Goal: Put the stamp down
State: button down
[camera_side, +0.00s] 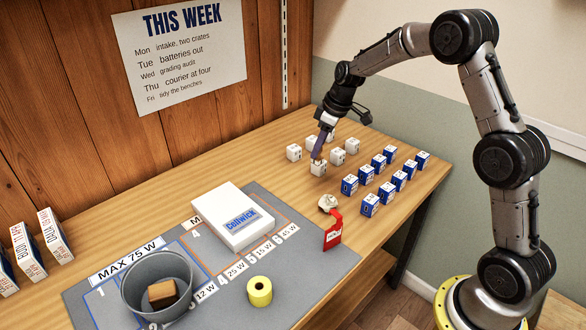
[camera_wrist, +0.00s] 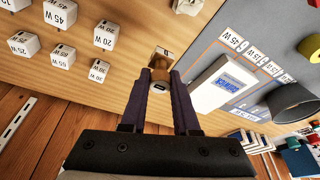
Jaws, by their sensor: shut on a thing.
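My gripper (camera_side: 319,152) is pointing down over the back part of the bench. In the wrist view its two dark fingers (camera_wrist: 160,75) are closed on a small brown wooden thing, which looks like the stamp (camera_wrist: 160,63). A white cube shows around it in the wrist view (camera_wrist: 160,86), with a dark slot; it also shows right below the fingertips in the side view (camera_side: 317,169). I cannot tell whether the stamp touches this cube. The stamp's underside is hidden.
Several white cubes with watt labels (camera_wrist: 107,34) stand close by. Rows of blue-and-white blocks (camera_side: 369,205) stand to the right. A pale item with a red tag (camera_side: 333,236), a grey mat (camera_side: 345,262), a white box (camera_side: 225,205), a yellow roll (camera_side: 259,291) and a grey bucket (camera_side: 135,300) lie nearer.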

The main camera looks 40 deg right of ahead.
jog(key=w+f, duration=0.3)
jog(key=w, duration=0.1)
jog(key=w+d+f, duration=0.1)
jog(key=w+f, duration=0.1)
jog(key=w, duration=0.1)
jog(key=w+d+f, duration=0.1)
jog(key=w+f, duration=0.2)
jog(key=w, duration=0.1)
jog(key=shift+w+d+f, duration=0.1)
jog(key=shift+w+f, duration=0.5)
jog(key=shift+f, duration=1.6)
jog(key=shift+f, duration=0.15)
jog(key=c, duration=0.7)
grip_release()
jog(key=shift+s, duration=0.1)
jog(key=shift+o, duration=0.2)
